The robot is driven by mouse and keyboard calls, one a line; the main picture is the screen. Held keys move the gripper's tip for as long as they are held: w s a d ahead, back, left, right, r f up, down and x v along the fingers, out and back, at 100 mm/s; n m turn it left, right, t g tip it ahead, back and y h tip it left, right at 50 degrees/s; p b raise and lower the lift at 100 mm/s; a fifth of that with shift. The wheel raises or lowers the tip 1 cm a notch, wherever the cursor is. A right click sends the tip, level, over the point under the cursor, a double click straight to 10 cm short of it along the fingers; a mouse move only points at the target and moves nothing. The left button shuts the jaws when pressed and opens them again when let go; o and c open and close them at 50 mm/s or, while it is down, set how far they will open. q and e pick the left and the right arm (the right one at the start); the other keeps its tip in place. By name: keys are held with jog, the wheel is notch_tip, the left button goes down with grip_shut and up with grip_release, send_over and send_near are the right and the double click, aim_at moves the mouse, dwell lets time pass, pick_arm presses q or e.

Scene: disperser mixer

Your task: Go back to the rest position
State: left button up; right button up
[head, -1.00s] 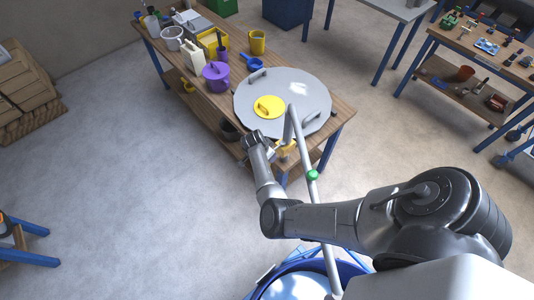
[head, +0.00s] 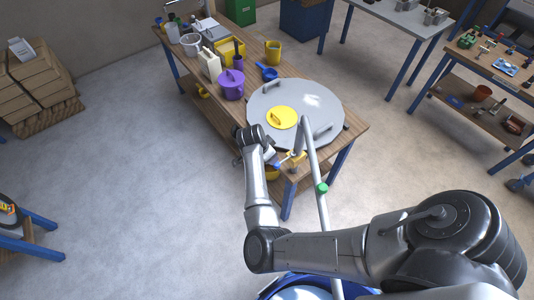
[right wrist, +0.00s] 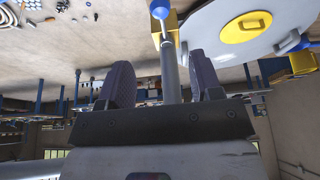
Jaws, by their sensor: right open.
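My right gripper (right wrist: 160,80) is open, its two dark fingers apart in the right wrist view. A grey rod shows between the fingers in that view, with a blue ball (right wrist: 160,9) near its end and a yellow block (right wrist: 165,28) beside it. I cannot tell how far the rod is from the fingers. My left gripper is not in view.
A large grey round lid (head: 345,108) with a yellow cover (head: 281,118) lies on the bench. A purple pot (head: 230,88) and yellow mug (head: 273,52) stand behind. A grey pole with a green knob (head: 322,188) rises near my forearm.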

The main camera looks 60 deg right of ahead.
jog(key=shift+a+r, duration=0.15)
jog(key=shift+r, duration=0.2)
dwell(0.4)
